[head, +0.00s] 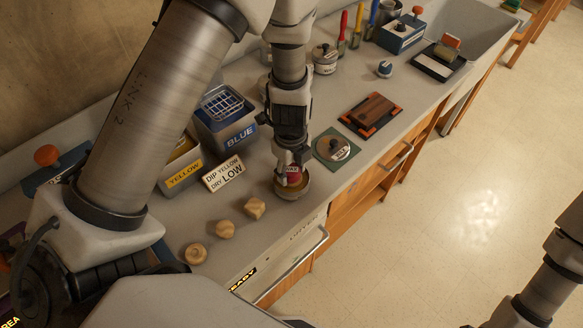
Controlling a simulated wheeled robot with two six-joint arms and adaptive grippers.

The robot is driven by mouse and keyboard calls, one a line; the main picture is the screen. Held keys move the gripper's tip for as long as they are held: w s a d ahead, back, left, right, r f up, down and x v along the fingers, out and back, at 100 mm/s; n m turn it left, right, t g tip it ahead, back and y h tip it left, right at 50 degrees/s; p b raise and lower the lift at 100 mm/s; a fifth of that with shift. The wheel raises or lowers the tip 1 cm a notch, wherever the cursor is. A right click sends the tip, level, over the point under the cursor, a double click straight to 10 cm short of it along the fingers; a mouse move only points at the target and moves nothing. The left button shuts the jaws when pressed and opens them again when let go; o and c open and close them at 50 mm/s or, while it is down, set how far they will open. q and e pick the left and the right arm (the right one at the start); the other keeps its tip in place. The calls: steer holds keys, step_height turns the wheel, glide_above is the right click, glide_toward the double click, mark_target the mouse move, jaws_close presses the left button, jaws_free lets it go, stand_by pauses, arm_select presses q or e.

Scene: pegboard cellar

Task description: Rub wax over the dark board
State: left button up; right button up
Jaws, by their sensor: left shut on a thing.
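The dark board (373,110) lies flat on the bench in a dark holder with orange corners. My left gripper (291,166) points down, to the left of and nearer than the board. It is shut on a small red piece with a pale label (293,177). The red piece sits in or just over a round, shallow tan dish (291,193), and I cannot tell if it touches the bottom. A round labelled disc (333,148) lies on a green mat (321,155) between the dish and the board. My right gripper is out of view; only part of that arm shows at lower right.
A blue-labelled bin with a wire basket (222,104), a yellow-labelled bin (182,171) and a sign (223,173) stand left of the gripper. Several wooden blocks (225,229) lie nearer. Tins (325,59), a blue box (401,34) and a sink (466,24) are farther back.

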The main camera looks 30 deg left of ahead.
mark_target(291, 169)
arm_select(q)
steer(key=shift+w+r+p, duration=0.1)
steer(key=shift+r+p, duration=1.75)
steer(key=shift+r, duration=1.65)
steer(key=shift+f, duration=0.1)
